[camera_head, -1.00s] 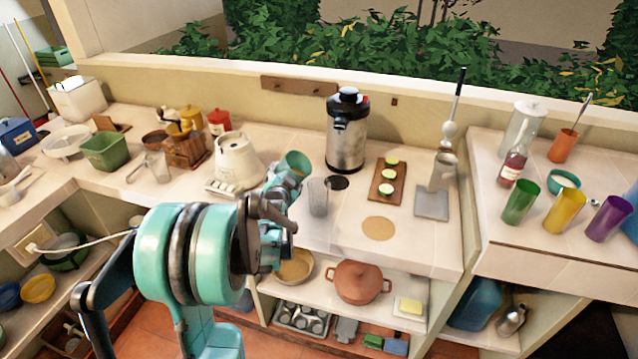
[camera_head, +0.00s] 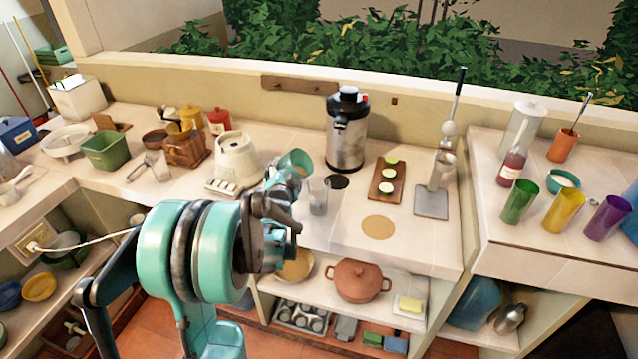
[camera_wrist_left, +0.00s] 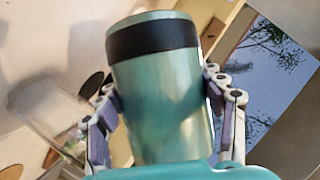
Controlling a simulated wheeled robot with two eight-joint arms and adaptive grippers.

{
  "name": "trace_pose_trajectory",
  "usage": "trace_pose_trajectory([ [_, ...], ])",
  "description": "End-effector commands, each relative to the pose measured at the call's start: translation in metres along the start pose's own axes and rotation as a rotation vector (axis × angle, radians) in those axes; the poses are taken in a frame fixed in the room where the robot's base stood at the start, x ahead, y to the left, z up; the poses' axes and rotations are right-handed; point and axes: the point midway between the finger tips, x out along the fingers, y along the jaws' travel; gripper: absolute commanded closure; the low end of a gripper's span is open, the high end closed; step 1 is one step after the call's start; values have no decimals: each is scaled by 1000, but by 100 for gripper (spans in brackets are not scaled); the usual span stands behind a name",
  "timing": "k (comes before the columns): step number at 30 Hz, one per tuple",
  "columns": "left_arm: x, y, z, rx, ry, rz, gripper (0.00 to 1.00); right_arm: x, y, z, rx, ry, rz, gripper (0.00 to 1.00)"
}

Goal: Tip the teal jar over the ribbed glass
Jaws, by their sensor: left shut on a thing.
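The teal jar (camera_head: 297,163) is held by my left gripper (camera_head: 282,184) above the counter. It leans to the right, with its upper end close to the ribbed glass. In the left wrist view the jar (camera_wrist_left: 162,100) has a black band near one end, and the fingers of my left gripper (camera_wrist_left: 162,88) are shut on its two sides. The clear ribbed glass (camera_head: 319,200) stands upright on the counter, just right of and below the jar. It also shows at the left of the wrist view (camera_wrist_left: 48,118). What is inside the jar is hidden. My right gripper is not in view.
A white appliance (camera_head: 236,158) stands left of the jar. A steel urn (camera_head: 347,135) stands behind the glass, with a dark disc (camera_head: 337,182) before it. A board with green slices (camera_head: 387,190) and a tan round mat (camera_head: 378,228) lie to the right.

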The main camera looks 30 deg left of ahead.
Motion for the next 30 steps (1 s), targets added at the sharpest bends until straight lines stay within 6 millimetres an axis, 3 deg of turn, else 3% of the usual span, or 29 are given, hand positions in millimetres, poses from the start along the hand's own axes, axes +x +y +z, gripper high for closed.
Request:
trace_pose_trajectory([
  [30, -3, -10, -7, 127, 1, -53, 78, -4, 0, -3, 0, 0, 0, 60],
])
